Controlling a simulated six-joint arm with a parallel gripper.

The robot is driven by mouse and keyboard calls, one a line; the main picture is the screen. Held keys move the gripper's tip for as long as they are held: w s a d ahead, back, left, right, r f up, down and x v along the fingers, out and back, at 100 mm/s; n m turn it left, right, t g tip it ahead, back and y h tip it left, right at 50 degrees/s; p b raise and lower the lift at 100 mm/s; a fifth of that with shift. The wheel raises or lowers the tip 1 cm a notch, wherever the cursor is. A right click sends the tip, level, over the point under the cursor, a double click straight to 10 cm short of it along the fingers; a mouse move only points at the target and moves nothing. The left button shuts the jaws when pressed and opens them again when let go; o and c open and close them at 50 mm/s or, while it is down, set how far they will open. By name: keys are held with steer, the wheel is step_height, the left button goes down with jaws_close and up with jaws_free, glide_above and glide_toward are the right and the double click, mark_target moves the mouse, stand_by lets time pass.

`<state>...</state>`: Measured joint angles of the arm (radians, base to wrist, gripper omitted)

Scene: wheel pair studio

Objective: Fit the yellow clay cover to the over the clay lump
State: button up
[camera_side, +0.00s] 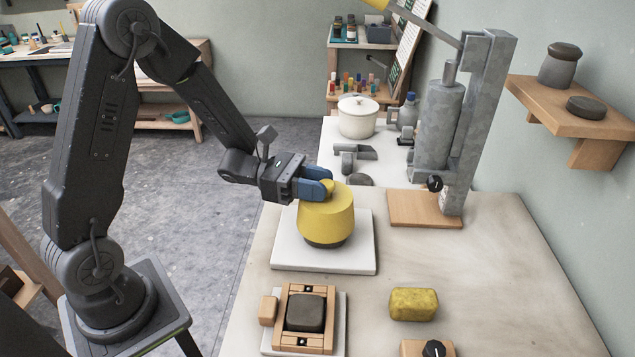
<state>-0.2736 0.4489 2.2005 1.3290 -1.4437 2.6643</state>
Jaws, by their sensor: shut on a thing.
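The yellow clay cover (326,223) is a rounded yellow drum with a small knob on top. It sits over a dark lump, the clay lump (326,244), whose lower edge shows as a dark band below the cover's rim. Both are on a white square board (283,252) on the table. My gripper (328,186) reaches in from the left with blue fingers and is shut on the cover's knob. The cover looks upright. The rest of the lump is hidden under the cover, and I cannot tell whether the cover is fully seated.
A wooden frame (281,319) holding a dark block (305,312) stands in front. A yellow sponge-like block (413,304) lies front right. A grey lever press (436,130) and a white lidded pot (357,117) stand behind.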

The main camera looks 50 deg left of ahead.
steer(key=shift+f, duration=0.15)
steer(key=shift+f, duration=1.3)
steer(key=o, duration=1)
steer(key=v, duration=1.3)
steer(key=shift+s+a, duration=0.25)
steer(key=shift+a, duration=0.05)
steer(key=shift+f, duration=0.1)
